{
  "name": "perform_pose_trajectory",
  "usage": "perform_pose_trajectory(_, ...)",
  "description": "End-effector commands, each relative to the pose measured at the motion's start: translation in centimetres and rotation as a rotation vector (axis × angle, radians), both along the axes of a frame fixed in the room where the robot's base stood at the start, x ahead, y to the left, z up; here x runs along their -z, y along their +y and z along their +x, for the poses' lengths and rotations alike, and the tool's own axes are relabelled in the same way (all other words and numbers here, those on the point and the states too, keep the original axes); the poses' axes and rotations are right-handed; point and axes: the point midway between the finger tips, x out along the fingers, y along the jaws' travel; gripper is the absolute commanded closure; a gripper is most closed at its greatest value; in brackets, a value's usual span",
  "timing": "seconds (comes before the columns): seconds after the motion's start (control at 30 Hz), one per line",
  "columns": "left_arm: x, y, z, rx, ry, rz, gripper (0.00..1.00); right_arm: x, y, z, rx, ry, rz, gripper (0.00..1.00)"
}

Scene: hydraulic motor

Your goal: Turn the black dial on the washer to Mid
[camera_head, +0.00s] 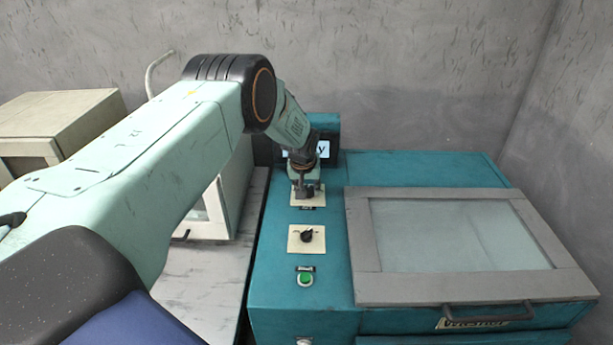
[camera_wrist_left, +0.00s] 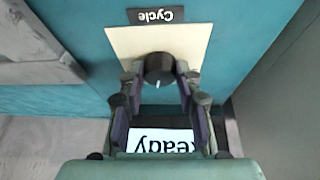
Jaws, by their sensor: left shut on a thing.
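The teal washer (camera_head: 420,168) stands at centre right in the head view. My left gripper (camera_head: 306,190) points down at the upper cream dial plate (camera_head: 321,197) on its panel and hides most of that dial. In the left wrist view, the black dial (camera_wrist_left: 159,67) sits on a cream plate beside an upside-down "Cycle" label (camera_wrist_left: 156,15). My left gripper (camera_wrist_left: 160,78) is shut on this dial, one finger on each side. A pale mark shows on the dial's edge facing the gripper. No "Mid" marking is readable. My right gripper is not in view.
A second black dial (camera_head: 306,236) and a green button (camera_head: 306,279) lie in front of the gripped dial. A display (camera_wrist_left: 160,140) reads partly "Ready". A grey-framed glass lid (camera_head: 440,235) with a dark handle (camera_head: 488,314) is shut at right. Cream cabinets (camera_head: 75,115) stand at left.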

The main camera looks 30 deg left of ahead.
Motion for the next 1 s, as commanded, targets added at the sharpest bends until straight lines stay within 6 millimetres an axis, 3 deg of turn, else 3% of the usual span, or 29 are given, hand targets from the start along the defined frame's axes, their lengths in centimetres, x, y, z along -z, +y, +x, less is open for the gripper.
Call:
perform_pose_trajectory(0.03, -0.83, 0.03, 0.56, -0.027, -0.016, 0.005, 0.98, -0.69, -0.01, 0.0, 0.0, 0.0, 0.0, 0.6)
perform_pose_trajectory(0.4, -0.59, 0.0, 0.69, -0.205, -0.02, 0.001, 0.98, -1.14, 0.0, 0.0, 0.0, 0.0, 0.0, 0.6)
perform_pose_trajectory(1.0, -0.66, 0.1, 0.74, -0.255, -0.023, 0.002, 0.98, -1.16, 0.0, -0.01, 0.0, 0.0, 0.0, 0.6)
